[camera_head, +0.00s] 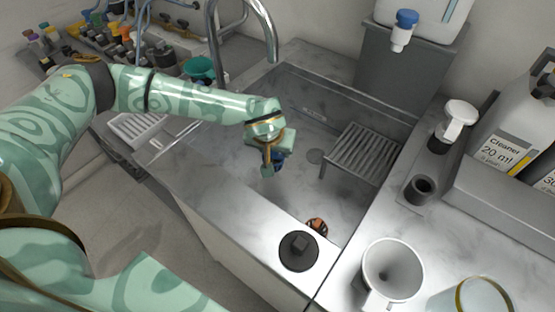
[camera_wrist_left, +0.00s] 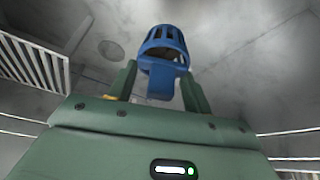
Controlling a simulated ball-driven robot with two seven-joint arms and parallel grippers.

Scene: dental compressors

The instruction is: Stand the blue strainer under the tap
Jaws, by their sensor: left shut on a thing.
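My left gripper (camera_head: 270,168) reaches in from the left over the sink (camera_head: 300,110). It is shut on the blue strainer (camera_wrist_left: 165,45), a small slotted cup. In the left wrist view the fingers (camera_wrist_left: 158,88) hold it by a tab below the slotted part. In the head view only a bit of the strainer (camera_head: 279,165) shows past the gripper. The tap (camera_head: 262,22) is a tall curved metal spout at the sink's back, behind the gripper in the picture. My right gripper does not show.
A slatted rack (camera_head: 362,153) stands in the sink's right part. An orange-brown object (camera_head: 317,226) lies at the sink's near end, close to a black round plug (camera_head: 299,250) on the rim. A white mug (camera_head: 392,272) and a black holder (camera_head: 420,188) stand on the right counter.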

